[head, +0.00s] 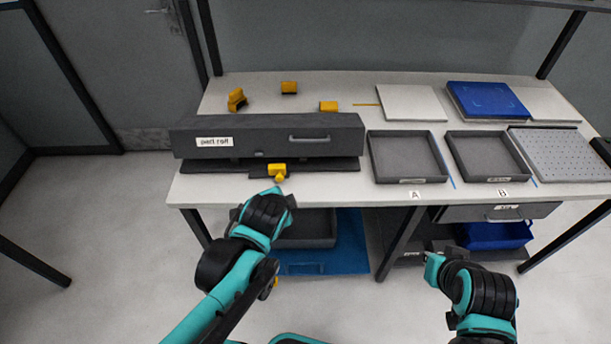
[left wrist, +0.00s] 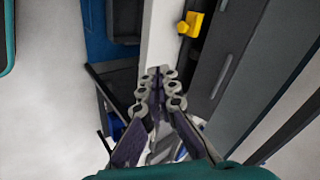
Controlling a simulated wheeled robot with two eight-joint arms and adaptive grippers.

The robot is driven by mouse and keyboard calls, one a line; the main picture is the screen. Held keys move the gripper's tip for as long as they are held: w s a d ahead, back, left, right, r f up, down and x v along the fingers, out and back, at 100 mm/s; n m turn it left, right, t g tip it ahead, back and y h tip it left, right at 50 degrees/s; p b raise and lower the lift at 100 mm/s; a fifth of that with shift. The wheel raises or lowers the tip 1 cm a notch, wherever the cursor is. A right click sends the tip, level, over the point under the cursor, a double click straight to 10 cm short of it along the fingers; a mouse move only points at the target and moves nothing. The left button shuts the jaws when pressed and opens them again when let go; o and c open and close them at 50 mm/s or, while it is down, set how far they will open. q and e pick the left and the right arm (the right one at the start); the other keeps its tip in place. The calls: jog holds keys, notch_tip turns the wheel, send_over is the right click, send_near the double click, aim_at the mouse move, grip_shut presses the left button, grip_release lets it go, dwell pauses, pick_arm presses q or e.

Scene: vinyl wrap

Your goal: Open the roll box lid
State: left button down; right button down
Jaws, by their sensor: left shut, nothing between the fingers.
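In the left wrist view the box (left wrist: 245,55) runs diagonally at upper right. My left gripper (left wrist: 160,75) is shut and empty there, over the table edge and apart from the box. In the head view my left wrist is in front of the box, and its fingers are hidden. My right arm is at lower right, and its fingers cannot be made out.
A yellow piece (head: 278,170) sits at the box's front; it shows in the left wrist view (left wrist: 190,24). Yellow blocks (head: 289,88) stand behind the box. Trays A (head: 408,178) and B (head: 497,178) lie to its right.

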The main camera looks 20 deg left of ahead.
pick_arm(q)
jog(key=w+f+m+t+b, duration=0.1)
jog(key=w+f+m, duration=0.3)
jog(key=w+m, duration=0.2)
jog(key=w+d+f+m+t+y+b, duration=0.1)
jog(key=w+f+m, duration=0.3)
jog(key=w+m, duration=0.2)
jog(key=w+f+m+t+b, duration=0.1)
jog(key=w+f+m, duration=0.4)
jog(key=m, duration=0.5)
jog(key=shift+w+d+f+y+b, duration=0.1)
jog(key=shift+w+d+y+b, duration=0.1)
jog(key=shift+w+y+b, duration=0.3)
jog(key=r, duration=0.3)
jog(key=shift+w+a, duration=0.1)
jog(key=shift+w, duration=0.25)
jog(key=shift+r, duration=0.4)
jog(key=shift+w+r, duration=0.1)
jog(key=shift+w, duration=0.05)
jog(key=shift+r, duration=0.1)
